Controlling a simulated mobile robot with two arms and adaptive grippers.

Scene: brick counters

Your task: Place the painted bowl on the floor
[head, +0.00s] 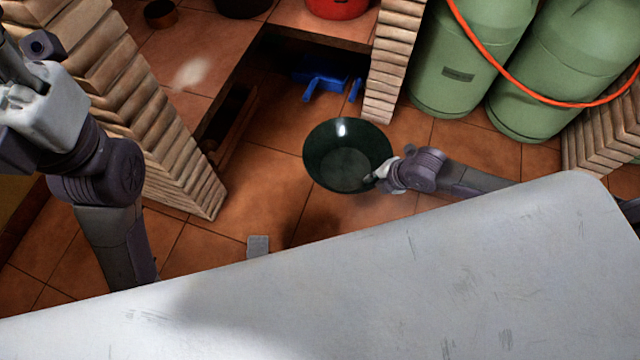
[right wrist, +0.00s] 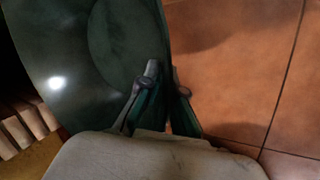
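The painted bowl (head: 340,155) is dark green, glossy and wide, and hangs over the tiled floor (head: 255,195) in the middle of the head view. It also fills the left of the right wrist view (right wrist: 95,65). My right gripper (head: 376,177) is at the bowl's right rim. In the right wrist view its fingers (right wrist: 165,85) are closed on the rim, one inside and one outside. A shadow on the floor lies apart from the bowl, so it seems raised; its exact height is unclear. My left gripper (head: 20,95) is at the left edge, its fingers unclear.
Green gas cylinders (head: 472,55) with an orange hose stand at upper right. Brick pillars (head: 150,120) rise at left and beside the cylinders. A blue object (head: 325,80) lies under the counter (head: 205,45). A small grey block (head: 258,246) is below the bowl. Floor around the bowl is clear.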

